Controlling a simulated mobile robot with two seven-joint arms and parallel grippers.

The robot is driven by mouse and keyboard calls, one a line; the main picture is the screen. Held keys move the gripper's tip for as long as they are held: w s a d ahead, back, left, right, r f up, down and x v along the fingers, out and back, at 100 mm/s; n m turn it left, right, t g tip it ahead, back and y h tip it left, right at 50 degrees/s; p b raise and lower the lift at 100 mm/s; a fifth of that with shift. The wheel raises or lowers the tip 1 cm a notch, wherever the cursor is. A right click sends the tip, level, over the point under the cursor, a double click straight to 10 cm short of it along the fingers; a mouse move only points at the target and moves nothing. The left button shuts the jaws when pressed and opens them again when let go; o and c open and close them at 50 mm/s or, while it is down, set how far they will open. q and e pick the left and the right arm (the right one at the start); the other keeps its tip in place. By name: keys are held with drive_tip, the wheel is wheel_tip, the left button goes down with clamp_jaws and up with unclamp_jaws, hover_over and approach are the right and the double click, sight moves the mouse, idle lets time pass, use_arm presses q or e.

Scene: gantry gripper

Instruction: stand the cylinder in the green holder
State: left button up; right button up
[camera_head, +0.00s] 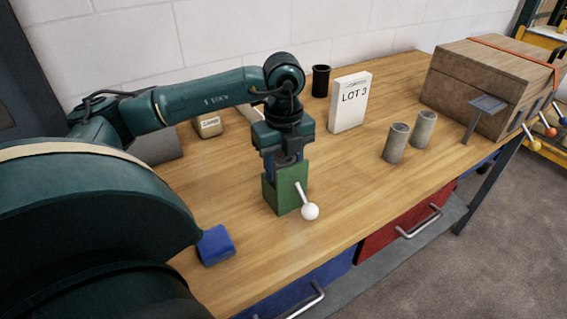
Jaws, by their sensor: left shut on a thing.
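The green holder (285,190) stands on the wooden workbench, with a white ball-ended lever (309,211) at its front right side. My left gripper (286,163) points straight down right over the holder, with its fingertips at the holder's top. It is shut on the cylinder (288,158), of which only a small grey part shows between the fingers. How far the cylinder's lower end is inside the holder is hidden. My right gripper is not in view.
Two grey cups (396,144) stand to the right. A white LOT 3 box (349,103) and a black cup (320,81) stand behind. A blue block (215,245) lies front left. A wooden chest (490,80) fills the bench's right end. Bench between holder and grey cups is clear.

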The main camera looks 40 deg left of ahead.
use_arm(q)
drive_tip(key=o, duration=1.3)
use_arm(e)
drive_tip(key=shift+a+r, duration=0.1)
use_arm(q)
drive_tip(key=shift+r, duration=0.15)
drive_tip(key=shift+r+p, duration=0.35)
drive_tip(key=shift+p, duration=0.05)
wheel_tip(320, 180, up, 7)
drive_tip(key=shift+w+f, duration=0.1)
drive_tip(key=shift+f, duration=0.1)
wheel_tip(320, 180, up, 6)
drive_tip(key=shift+f+p, duration=0.15)
drive_tip(key=shift+p, duration=0.55)
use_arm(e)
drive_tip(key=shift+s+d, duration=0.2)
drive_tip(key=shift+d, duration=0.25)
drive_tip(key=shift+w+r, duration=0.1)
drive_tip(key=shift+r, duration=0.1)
